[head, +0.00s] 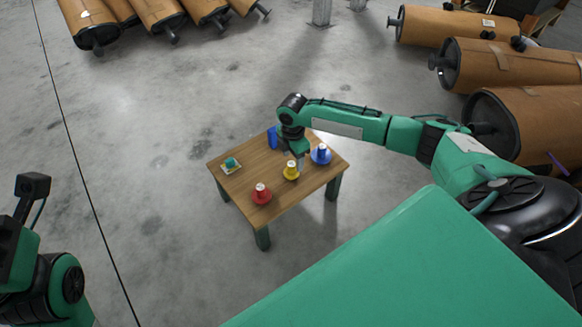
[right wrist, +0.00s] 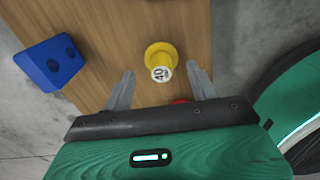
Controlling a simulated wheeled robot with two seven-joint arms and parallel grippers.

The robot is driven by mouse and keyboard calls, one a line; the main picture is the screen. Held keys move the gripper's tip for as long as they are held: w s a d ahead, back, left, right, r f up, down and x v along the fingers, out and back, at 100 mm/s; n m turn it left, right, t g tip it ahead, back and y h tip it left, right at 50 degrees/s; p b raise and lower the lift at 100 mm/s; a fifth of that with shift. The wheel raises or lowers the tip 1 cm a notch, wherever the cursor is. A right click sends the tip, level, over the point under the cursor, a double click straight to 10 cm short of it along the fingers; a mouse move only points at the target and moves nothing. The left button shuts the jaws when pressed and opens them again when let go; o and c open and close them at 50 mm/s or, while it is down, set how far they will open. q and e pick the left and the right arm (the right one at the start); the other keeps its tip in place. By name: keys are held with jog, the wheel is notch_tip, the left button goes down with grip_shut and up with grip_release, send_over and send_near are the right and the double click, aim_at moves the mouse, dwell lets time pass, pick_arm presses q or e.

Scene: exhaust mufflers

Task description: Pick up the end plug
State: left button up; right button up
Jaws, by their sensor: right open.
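Three flanged end plugs stand on the small wooden table (head: 232,187): a red one (head: 261,194), a yellow one (head: 291,172) and a blue one (head: 321,155). My right gripper (head: 301,160) is over the table, close to the yellow plug. In the right wrist view the yellow plug (right wrist: 160,55) has a white top marked "40". It shows between and just beyond the open, empty fingers of my right gripper (right wrist: 160,74). A sliver of red shows behind the gripper body there.
A blue block with holes (right wrist: 50,63) stands on the table, also in the head view (head: 272,138). A small pad with a teal piece (head: 231,164) lies at the table's left. Brown mufflers (head: 480,65) lie at the right and back. Open floor surrounds the table's left.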

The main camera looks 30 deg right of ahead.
aim_at(291, 164)
jog(key=shift+s+a+f+b, duration=0.1)
jog(key=shift+a+f+b, duration=0.1)
jog(key=shift+f+b, duration=1.1)
jog(key=shift+a+f+b, duration=0.15)
jog(key=shift+f+b, duration=0.7)
jog(key=shift+f, duration=0.75)
jog(key=shift+c, duration=0.2)
jog(key=c, duration=0.7)
